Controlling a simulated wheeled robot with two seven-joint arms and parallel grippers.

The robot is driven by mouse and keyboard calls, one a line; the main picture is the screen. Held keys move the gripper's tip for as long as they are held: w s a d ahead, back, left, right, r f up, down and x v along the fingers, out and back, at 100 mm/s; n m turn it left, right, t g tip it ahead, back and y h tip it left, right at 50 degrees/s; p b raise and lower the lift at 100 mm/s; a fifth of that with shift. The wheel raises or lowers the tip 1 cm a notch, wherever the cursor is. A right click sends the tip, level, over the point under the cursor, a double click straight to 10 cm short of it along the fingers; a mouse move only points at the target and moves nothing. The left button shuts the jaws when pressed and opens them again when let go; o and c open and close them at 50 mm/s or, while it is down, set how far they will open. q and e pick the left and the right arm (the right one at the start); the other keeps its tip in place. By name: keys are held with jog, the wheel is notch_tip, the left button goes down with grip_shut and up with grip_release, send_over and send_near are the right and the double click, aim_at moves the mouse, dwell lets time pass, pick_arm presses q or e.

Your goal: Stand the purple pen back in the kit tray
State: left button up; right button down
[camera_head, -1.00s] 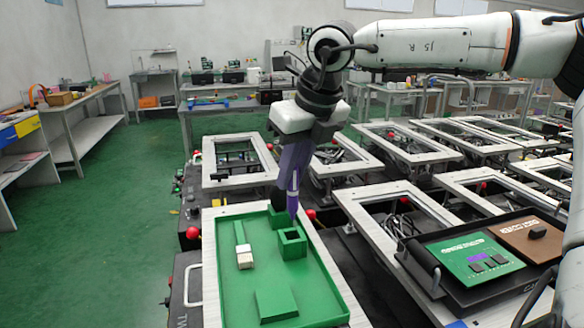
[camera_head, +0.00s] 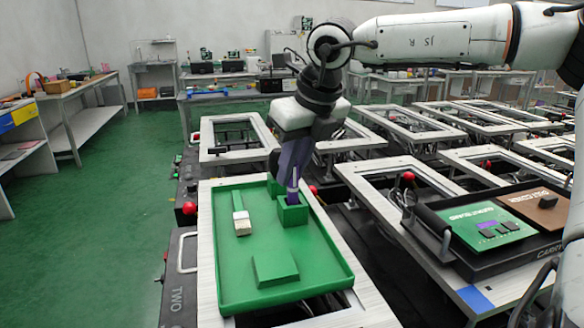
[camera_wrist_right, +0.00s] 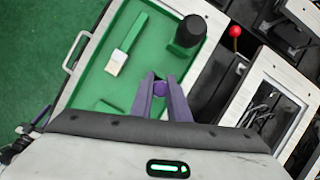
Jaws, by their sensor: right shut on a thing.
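My right gripper (camera_head: 291,178) is shut on the purple pen (camera_head: 293,195) and holds it upright. In the right wrist view, the pen's round end (camera_wrist_right: 160,88) shows between the two fingertips. The green kit tray (camera_head: 228,290) lies on a fixture frame. A square green holder (camera_head: 293,214) stands in the tray, directly under the pen. The pen's lower end is hidden and appears to be inside the holder's opening. My left gripper is not in view.
A brush with a green handle and pale end (camera_head: 242,227) lies in the tray left of the holder. A green wedge block (camera_head: 275,270) sits nearer the front. A dark cylinder (camera_wrist_right: 190,31) stands close to the gripper. Empty frames with red knobs stand right of the tray.

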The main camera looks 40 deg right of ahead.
jog(key=c, duration=1.6)
grip_release()
jog(key=v, duration=1)
jog(key=shift+s+a+r+p, duration=0.1)
jog(key=shift+r+p, duration=0.05)
jog(key=shift+p, duration=0.15)
